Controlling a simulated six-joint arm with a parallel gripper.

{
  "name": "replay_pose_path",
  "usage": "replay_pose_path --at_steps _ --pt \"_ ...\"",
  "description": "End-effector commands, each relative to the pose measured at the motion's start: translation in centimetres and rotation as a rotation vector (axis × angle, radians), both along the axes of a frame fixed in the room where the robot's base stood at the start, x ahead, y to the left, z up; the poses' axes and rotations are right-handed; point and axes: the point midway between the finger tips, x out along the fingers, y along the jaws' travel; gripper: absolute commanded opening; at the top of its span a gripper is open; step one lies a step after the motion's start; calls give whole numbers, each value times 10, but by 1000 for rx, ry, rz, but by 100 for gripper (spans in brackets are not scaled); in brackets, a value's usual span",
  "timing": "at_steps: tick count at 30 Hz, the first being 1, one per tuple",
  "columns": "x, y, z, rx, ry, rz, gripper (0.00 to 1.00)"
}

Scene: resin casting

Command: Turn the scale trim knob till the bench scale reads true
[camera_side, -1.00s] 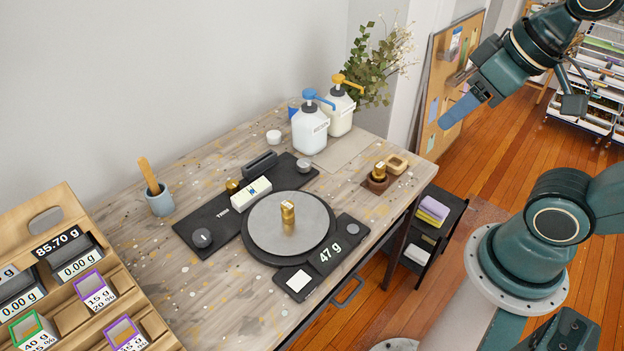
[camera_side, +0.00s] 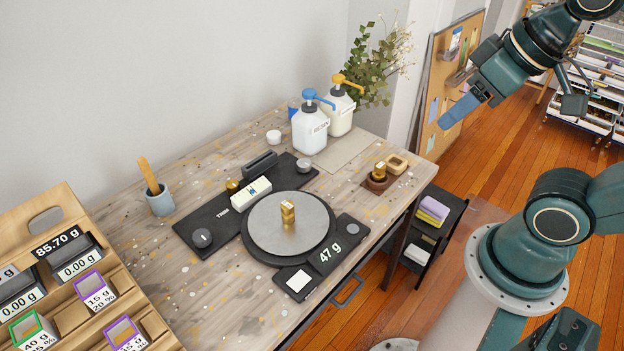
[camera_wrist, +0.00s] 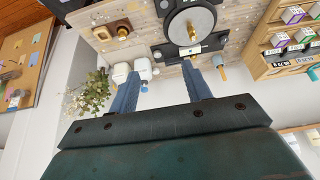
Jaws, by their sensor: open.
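The bench scale has a round grey pan (camera_side: 265,228) with a brass weight (camera_side: 288,215) standing on it. Its display (camera_side: 330,253) reads 47 g. Behind it lies a black panel (camera_side: 205,218) marked TRIM. My gripper (camera_side: 462,108) is high at the right, well away from the panel. In the wrist view my gripper (camera_wrist: 163,84) has its two blue fingers apart and nothing between them.
Two white pump bottles (camera_side: 310,130) stand at the back of the bench by a plant (camera_side: 375,70). A cup with a wooden tool (camera_side: 160,201) is left of the panel. A wooden rack (camera_side: 60,215) fills the lower left. A second brass weight (camera_side: 379,172) sits in a block at right.

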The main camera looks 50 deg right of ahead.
Motion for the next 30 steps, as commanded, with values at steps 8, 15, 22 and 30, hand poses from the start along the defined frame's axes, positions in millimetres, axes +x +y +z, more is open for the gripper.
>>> replay_pose_path --at_steps 8,15,22,30 --pt "1 0 1 0 0 -1 53" --pt "20 1 7 7 10 -12 53" --pt "63 6 15 20 26 -40 53" --pt "125 17 16 34 46 -80 53"
